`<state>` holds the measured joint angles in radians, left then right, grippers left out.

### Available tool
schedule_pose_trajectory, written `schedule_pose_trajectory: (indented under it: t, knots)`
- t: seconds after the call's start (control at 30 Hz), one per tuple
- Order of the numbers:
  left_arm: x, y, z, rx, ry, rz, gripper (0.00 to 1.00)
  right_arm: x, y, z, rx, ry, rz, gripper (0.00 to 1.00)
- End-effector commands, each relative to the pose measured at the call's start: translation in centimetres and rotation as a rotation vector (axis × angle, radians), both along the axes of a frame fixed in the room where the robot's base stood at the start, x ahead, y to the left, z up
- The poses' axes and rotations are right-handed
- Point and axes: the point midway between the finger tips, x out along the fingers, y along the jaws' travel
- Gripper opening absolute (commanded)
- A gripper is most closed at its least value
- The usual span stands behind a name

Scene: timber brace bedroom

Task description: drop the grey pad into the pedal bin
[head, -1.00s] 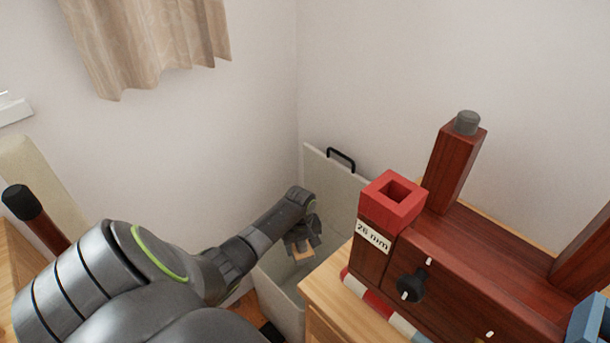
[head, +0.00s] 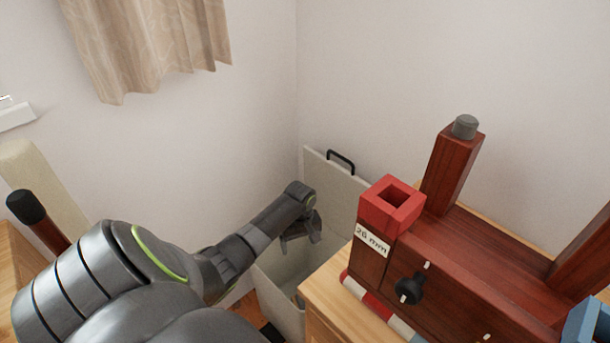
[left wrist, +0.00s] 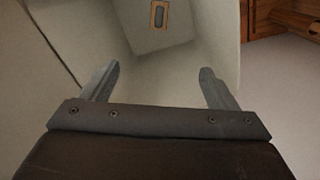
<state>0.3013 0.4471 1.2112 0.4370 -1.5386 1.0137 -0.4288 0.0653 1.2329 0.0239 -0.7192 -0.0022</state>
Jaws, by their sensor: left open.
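The pedal bin (head: 272,290) is a pale, tall bin in the corner, with its lid (head: 335,188) standing open. My left gripper (head: 298,238) is over the bin's mouth, pointing down, open and empty. In the left wrist view its two fingers (left wrist: 162,70) are spread wide with nothing between them. A small rectangular piece with a tan edge and grey middle, which looks like the grey pad (left wrist: 159,14), lies on the bin's floor, apart from the fingers. My right gripper is not in view.
A wooden bench (head: 335,308) right of the bin carries a dark red timber frame (head: 465,265) with a red square socket (head: 392,205), a black knob and a "26 mm" label. A curtain (head: 150,45) hangs at upper left. Walls stand close behind the bin.

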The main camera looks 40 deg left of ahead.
Motion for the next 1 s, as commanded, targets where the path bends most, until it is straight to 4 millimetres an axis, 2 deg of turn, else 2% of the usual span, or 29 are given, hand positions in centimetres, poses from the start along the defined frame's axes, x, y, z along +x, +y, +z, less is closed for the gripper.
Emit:
schedule_pose_trajectory:
  t: [0.03,0.4,0.5,0.7,0.83,1.0]
  knots:
    - [0.0,0.0,1.0,0.001,-0.002,-0.001,0.81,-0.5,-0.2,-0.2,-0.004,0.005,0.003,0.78]
    - [0.0,0.0,6.6,0.001,-0.003,-0.002,0.81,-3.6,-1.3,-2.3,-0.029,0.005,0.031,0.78]
    - [0.1,0.1,9.1,0.002,-0.005,-0.002,0.81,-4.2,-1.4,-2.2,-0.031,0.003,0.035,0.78]
    - [0.1,0.0,13.0,0.002,-0.003,-0.002,0.81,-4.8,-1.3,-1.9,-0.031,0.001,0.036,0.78]
    - [0.1,0.0,14.4,0.000,-0.002,-0.001,0.81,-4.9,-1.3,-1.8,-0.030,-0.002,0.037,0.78]
    - [0.0,0.0,15.1,0.000,-0.001,0.000,0.81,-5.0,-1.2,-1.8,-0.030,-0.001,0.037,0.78]
